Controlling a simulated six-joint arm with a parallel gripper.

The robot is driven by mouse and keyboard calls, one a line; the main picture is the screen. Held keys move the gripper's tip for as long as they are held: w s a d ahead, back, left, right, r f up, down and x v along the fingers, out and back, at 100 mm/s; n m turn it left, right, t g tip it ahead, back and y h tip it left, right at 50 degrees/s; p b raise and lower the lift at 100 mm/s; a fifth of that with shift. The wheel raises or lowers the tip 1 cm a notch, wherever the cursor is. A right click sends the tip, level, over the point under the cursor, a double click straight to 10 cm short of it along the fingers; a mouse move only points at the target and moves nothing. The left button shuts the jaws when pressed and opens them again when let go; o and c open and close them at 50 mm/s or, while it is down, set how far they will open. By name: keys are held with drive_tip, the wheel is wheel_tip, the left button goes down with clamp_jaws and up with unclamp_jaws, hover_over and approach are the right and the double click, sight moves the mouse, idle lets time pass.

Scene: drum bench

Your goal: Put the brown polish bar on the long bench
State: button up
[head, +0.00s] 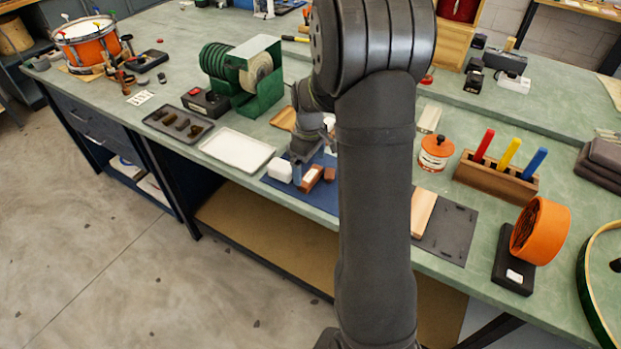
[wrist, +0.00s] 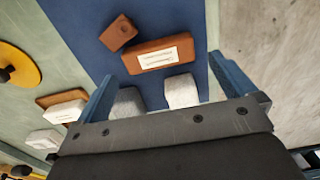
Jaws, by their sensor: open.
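A brown bar with a white label (wrist: 158,54) lies on a blue mat (wrist: 88,20); in the head view the bar (head: 311,178) is near the mat's left part. A smaller plain brown block (wrist: 118,33) lies beside it, also seen in the head view (head: 330,174). My gripper (wrist: 165,66) is open, its blue fingers spread, with the labelled bar ahead of and between the fingertips. Two pale blocks (wrist: 182,91) show between the fingers. In the head view my gripper (head: 300,168) is low over the mat, partly hidden by my arm. The green-topped bench (head: 180,85) runs beneath everything.
A white tray (head: 237,150) and a dark tray (head: 178,124) with small dark pieces lie left of the mat. A green grinder (head: 243,75) stands behind. An orange tin (head: 435,151), a wooden tool holder (head: 495,178) and an orange ring (head: 540,230) stand right.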

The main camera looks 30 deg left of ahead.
sight(310, 175)
drive_tip(key=shift+w+d+f, duration=0.1)
drive_tip(key=shift+f, duration=1.85)
drive_tip(key=c, duration=1)
drive_tip(key=shift+o, duration=0.2)
drive_tip(key=shift+r, duration=0.1)
